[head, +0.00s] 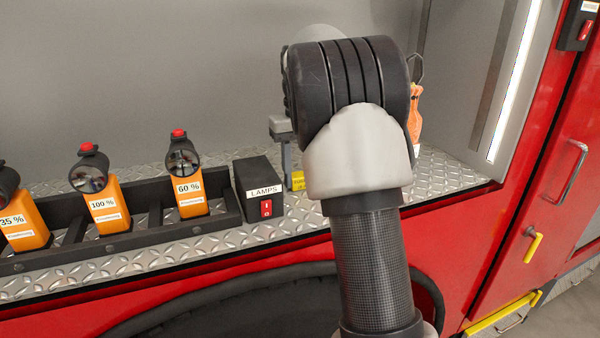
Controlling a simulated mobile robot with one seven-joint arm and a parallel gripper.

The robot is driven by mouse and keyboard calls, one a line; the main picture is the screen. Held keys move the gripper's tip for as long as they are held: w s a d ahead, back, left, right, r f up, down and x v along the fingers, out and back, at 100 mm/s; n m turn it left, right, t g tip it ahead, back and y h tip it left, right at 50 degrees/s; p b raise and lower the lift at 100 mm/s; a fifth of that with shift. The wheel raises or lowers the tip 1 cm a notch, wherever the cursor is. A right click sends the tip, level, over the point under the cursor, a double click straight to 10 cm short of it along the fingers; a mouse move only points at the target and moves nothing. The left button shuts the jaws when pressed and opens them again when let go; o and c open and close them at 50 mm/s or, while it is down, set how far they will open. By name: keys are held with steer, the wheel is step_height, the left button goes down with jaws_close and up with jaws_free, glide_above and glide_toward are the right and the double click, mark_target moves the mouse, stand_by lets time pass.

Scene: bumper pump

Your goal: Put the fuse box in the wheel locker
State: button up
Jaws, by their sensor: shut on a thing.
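My gripper (286,170) shows only in part in the head view, behind my arm's wrist, over the metal shelf. A grey finger part reaches down to a small yellow thing (298,181), which looks like the fuse box held in the jaws. Most of the yellow thing is hidden by my arm, and I cannot tell whether it touches the shelf. No label marks a wheel locker. A red closed door (515,265) with a yellow latch is at the right, and a black wheel-arch rim (215,300) curves below the shelf.
A black rack (150,205) of orange lamps stands on the tread-plate shelf (250,238) at left. A black LAMPS switch box (258,185) stands just left of the yellow thing. An orange item (415,118) is partly hidden right of my arm. A yellow-edged step (505,312) is at lower right.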

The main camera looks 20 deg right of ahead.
mark_target(300, 175)
steer(key=o, duration=1.1)
steer(key=shift+f, duration=0.1)
steer(key=shift+c, duration=0.2)
step_height(300, 175, up, 12)
steer(key=p, duration=0.1)
